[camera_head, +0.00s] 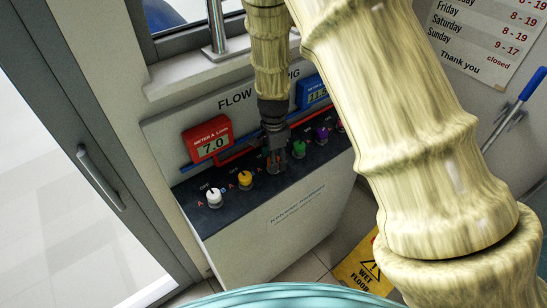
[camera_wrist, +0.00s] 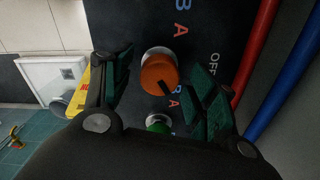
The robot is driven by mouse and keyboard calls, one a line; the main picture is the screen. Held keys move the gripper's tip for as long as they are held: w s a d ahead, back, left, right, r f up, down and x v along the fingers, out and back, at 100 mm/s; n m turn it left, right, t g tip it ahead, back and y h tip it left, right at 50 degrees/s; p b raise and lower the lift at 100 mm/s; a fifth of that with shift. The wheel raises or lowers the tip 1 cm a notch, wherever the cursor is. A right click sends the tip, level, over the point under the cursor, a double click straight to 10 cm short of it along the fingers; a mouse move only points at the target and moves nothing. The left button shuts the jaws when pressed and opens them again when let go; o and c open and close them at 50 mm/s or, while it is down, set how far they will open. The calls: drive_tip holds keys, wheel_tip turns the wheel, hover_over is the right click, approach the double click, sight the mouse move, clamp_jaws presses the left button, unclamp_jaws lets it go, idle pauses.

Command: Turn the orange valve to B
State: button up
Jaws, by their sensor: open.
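The orange valve (camera_wrist: 158,72) is a round knob on the dark panel in the wrist view. In the head view my gripper (camera_head: 276,158) is over the panel (camera_head: 262,190) between the yellow and green knobs, hiding most of the orange valve.
White (camera_head: 214,197), yellow (camera_head: 245,180), green (camera_head: 299,149) and purple (camera_head: 322,135) knobs line the panel. Red (camera_head: 208,143) and blue (camera_head: 313,92) meters stand behind, with pipes. A yellow wet-floor sign (camera_head: 362,270) is at the lower right. A door (camera_head: 75,150) is at left.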

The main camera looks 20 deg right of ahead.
wheel_tip(320, 180, up, 12)
idle(0.6)
idle(0.5)
